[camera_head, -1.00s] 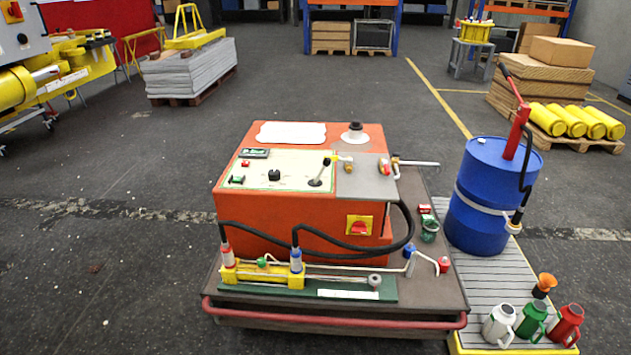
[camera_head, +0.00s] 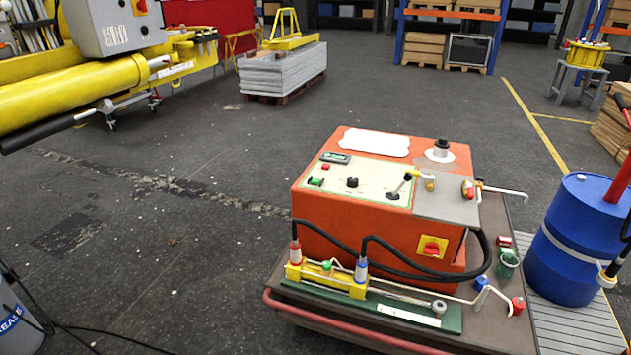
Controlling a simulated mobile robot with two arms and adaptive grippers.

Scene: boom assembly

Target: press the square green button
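The square green button (camera_head: 316,182) sits at the left front corner of the cream control panel (camera_head: 370,193) on top of the orange hydraulic unit (camera_head: 350,232). A small red button (camera_head: 326,167) is just behind it, and a black knob (camera_head: 352,182) is to its right. A black lever (camera_head: 400,187) stands at the panel's right side. Neither of my grippers shows in the head view, so nothing of mine is seen near the button.
The unit stands on a cart with a red rail (camera_head: 330,325). A blue barrel (camera_head: 580,240) is on the right. A yellow boom machine (camera_head: 70,95) is at the upper left. The floor left of the cart is mostly clear, with cables (camera_head: 90,335) at the lower left.

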